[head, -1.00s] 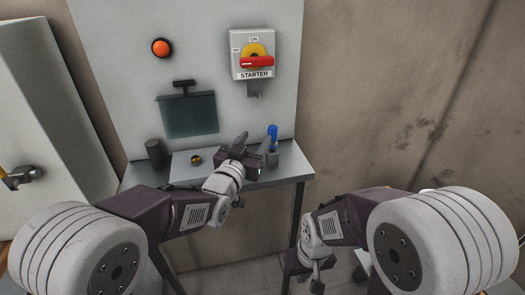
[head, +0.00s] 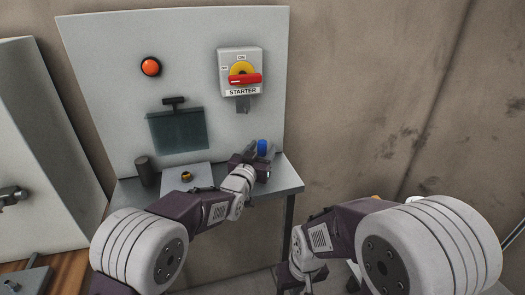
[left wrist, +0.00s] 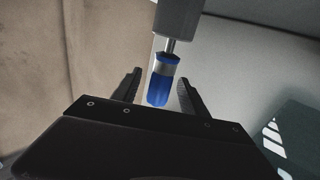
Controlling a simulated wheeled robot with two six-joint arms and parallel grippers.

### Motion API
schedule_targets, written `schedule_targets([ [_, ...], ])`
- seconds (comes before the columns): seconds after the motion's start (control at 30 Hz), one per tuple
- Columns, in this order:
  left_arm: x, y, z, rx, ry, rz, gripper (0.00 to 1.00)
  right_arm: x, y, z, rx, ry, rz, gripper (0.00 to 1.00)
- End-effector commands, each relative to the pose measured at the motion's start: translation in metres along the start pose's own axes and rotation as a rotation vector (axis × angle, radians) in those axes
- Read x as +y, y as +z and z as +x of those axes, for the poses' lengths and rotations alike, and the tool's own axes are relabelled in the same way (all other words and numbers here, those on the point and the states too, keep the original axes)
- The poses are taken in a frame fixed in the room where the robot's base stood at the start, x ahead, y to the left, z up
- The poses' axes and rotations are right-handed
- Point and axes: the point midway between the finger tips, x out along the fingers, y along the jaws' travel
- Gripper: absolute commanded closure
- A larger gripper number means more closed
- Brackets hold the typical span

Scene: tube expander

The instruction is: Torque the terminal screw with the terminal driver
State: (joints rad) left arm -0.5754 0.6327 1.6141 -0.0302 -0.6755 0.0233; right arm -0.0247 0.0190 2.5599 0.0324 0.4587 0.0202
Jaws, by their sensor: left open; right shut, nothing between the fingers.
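The terminal driver, with a blue handle (head: 262,147), stands on the shelf at the right in the head view. In the left wrist view its blue handle (left wrist: 160,88) lies between the two finger lines, its shank running into a grey holder (left wrist: 178,18). My left gripper (head: 250,153) is open at the driver; it also shows in the left wrist view (left wrist: 158,90), with gaps on both sides of the handle. A brass terminal screw (head: 187,176) sits on a pale plate (head: 205,182) left of it. My right gripper (head: 297,282) is low, shut and empty, partly hidden.
A panel behind the shelf (head: 285,182) carries a starter switch (head: 241,78) with a red handle, an orange button (head: 151,67) and a dark window (head: 177,131). A dark cylinder (head: 146,171) stands at the shelf's left. A grey cabinet (head: 45,150) is further left.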

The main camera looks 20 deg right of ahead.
Motion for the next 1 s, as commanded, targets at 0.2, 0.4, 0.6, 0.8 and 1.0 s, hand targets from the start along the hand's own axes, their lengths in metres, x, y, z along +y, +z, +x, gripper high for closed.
schedule_targets([
  [0.2, 0.0, 0.0, 0.002, 0.001, 0.0, 0.0, 0.49, 0.0, 0.0, 0.0, 0.0, 0.0, 0.0, 1.0],
  [0.4, 0.0, 0.0, 0.002, 0.001, 0.0, 0.0, 0.99, 0.0, 0.0, 0.0, 0.0, 0.0, 0.0, 1.0],
  [0.6, 0.0, 0.0, 0.002, 0.001, 0.0, 0.0, 1.0, 0.0, 0.0, 0.0, 0.0, 0.0, 0.0, 1.0],
  [0.8, 0.0, -0.007, 0.002, 0.003, 0.0, 0.0, 1.0, 0.0, 0.0, 0.0, 0.0, 0.0, 0.0, 1.0],
  [1.0, 0.0, -0.038, 0.002, 0.005, 0.0, 0.0, 1.0, 0.0, 0.0, -0.002, 0.0, 0.0, 0.0, 1.0],
])
